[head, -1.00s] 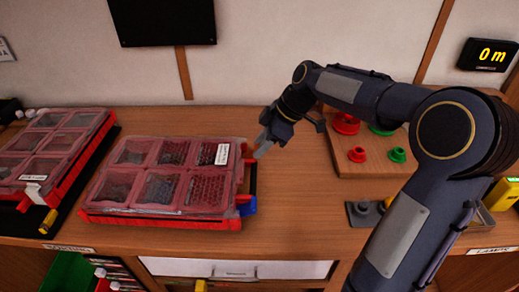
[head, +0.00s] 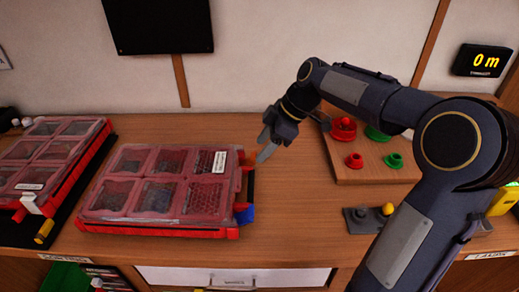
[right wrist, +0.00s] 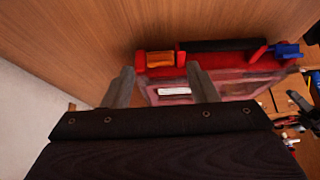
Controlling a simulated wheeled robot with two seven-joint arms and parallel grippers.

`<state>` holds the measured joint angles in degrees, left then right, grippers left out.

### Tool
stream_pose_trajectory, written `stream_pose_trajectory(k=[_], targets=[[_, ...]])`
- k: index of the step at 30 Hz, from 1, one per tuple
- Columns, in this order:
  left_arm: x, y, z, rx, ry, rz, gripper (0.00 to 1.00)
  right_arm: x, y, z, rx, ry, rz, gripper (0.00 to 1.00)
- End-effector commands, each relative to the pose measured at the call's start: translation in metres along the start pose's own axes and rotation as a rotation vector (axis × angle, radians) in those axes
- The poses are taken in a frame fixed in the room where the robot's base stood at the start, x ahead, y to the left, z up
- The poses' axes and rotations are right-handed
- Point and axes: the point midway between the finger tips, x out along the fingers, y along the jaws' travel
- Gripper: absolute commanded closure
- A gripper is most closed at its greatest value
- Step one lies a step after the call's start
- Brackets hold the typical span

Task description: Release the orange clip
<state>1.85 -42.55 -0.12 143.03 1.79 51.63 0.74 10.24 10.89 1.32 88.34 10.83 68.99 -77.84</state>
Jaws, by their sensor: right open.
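The orange clip (right wrist: 160,60) is at one end of the handle side of a red case with a clear lid (head: 160,231). It lies flat against the red edge, beside the black handle (right wrist: 222,45). A blue clip (right wrist: 287,50) is at the other end; it also shows in the head view (head: 245,215). My right gripper (right wrist: 160,72) is open, one finger on each side of the orange clip, and holds nothing. My left gripper is not in view.
A second red case (head: 75,180) lies at the left on a black mat. A wooden board (head: 350,175) with red and green knobs stands at the right, near a grey plate with a yellow knob (head: 388,209). Bare table lies between the case and the board.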

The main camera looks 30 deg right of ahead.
Motion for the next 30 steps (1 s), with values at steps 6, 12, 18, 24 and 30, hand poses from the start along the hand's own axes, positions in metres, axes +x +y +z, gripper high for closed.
stream_pose_trajectory(k=[6,12,18,24,30], targets=[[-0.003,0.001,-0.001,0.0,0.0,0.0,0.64,-0.037,0.001,0.0,0.001,0.0,0.003,0.47],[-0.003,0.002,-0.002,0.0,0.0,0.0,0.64,-0.05,0.0,0.0,0.001,0.0,0.001,0.47],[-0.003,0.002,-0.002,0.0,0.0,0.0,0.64,-0.051,0.0,0.0,0.001,0.0,0.0,0.47],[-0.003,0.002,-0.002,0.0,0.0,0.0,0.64,-0.05,0.0,0.0,0.001,0.0,0.0,0.47],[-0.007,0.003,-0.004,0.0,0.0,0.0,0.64,-0.057,-0.012,-0.001,0.048,-0.003,0.012,0.47]])
